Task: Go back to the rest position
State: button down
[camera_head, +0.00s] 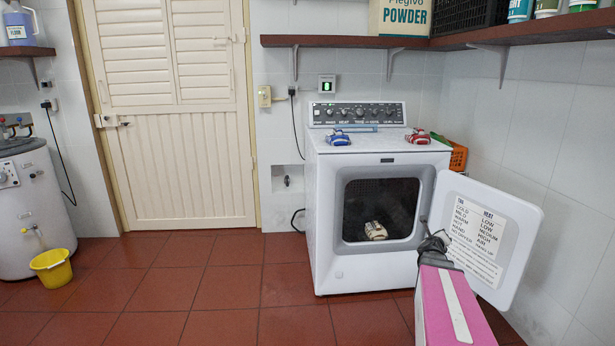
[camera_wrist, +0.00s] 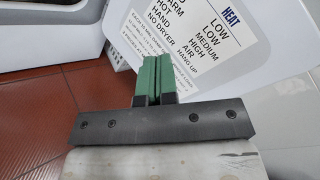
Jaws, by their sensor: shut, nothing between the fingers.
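My gripper (camera_wrist: 153,82) shows in the wrist view with its two green fingers together and nothing between them. In the head view my gripper (camera_head: 436,238) is small and dark, in front of the open dryer door. The white dryer (camera_head: 330,240) stands against the back wall. Its door (camera_head: 500,225) is swung open to the right, with a printed label on its inner face; the door also shows in the wrist view (camera_wrist: 265,100). A cream bundle (camera_head: 375,231) lies inside the drum. I cannot tell whether my gripper touches the door.
A blue item (camera_head: 336,138) and a red item (camera_head: 418,137) sit on the dryer top. An orange basket (camera_head: 458,157) is behind its right edge. A yellow bucket (camera_head: 52,268) stands at the left. The tiled floor (camera_head: 210,300) in the middle is clear.

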jog(key=s+a+f+n+g+y, duration=0.1)
jog(key=a+f+n+y, duration=0.25)
jog(key=a+n, duration=0.4)
jog(key=s+a+f+n+g+y, duration=0.1)
jog(key=a+f+n+g+y, duration=0.1)
jog(key=a+n+y, duration=0.35)
jog(key=s+a+f+n+g+y, duration=0.1)
jog(key=a+f+n+y, duration=0.1)
jog(key=a+n, duration=0.7)
jog(key=s+a+f+n+g, duration=0.2)
jog(key=s+a+n+g, duration=0.2)
jog(key=s, duration=0.4)
jog(key=s+a+f+n+g+h, duration=0.1)
jog(key=s+a+f+n+g, duration=0.1)
jog(key=s+a+n+g, duration=0.3)
jog(key=s+a+n, duration=0.2)
jog(key=s, duration=0.1)
jog(key=shift+s+f+n+g, duration=0.3)
jog(key=shift+s+f+n, duration=0.1)
